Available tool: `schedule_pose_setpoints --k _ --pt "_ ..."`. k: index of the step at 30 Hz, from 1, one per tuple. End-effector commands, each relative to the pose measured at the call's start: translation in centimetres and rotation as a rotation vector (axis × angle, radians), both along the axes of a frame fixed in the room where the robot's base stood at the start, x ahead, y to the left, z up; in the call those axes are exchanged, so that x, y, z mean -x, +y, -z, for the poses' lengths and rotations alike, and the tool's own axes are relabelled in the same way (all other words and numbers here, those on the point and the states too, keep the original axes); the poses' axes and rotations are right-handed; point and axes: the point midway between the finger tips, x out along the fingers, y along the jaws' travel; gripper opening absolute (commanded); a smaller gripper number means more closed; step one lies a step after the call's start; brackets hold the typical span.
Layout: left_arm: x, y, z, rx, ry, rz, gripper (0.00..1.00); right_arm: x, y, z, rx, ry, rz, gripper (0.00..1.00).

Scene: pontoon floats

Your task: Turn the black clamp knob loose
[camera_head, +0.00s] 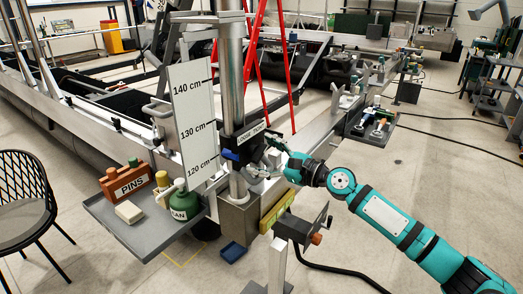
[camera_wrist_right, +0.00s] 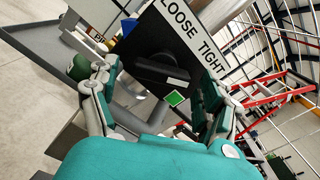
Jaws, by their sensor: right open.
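The black clamp knob (camera_wrist_right: 162,70) shows in the right wrist view as a dark bar on a black housing, under a white "LOOSE TIGHT" label (camera_wrist_right: 188,40). My right gripper (camera_wrist_right: 156,95) is open, with one finger on each side of the picture and the knob between and beyond them. Whether a finger touches the knob is unclear. In the head view, my right gripper (camera_head: 272,152) is at the clamp on the steel post (camera_head: 232,75), just below the label (camera_head: 251,133). The knob is hard to make out there. My left gripper is not in view.
A white height scale (camera_head: 192,115) stands left of the post. A grey tray (camera_head: 140,240) holds a PINS box (camera_head: 124,181) and a green can (camera_head: 186,204). A yellow block (camera_head: 277,210) and a crank (camera_head: 316,238) sit below my right arm. A red ladder (camera_head: 290,65) stands behind.

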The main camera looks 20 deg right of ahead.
Motion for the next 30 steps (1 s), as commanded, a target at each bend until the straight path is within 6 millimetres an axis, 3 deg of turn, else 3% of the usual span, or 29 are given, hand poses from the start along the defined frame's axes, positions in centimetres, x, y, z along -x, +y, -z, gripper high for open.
schedule_pose_setpoints --k 12,25,30 --pt "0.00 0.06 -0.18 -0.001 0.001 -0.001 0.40 -0.68 0.56 0.04 0.001 0.000 -0.001 0.81" --pt "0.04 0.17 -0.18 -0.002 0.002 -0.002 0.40 -0.66 0.53 0.04 0.002 0.000 0.000 0.25" --pt "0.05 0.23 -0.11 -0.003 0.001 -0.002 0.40 -0.66 0.52 0.06 0.007 -0.004 0.000 0.24"
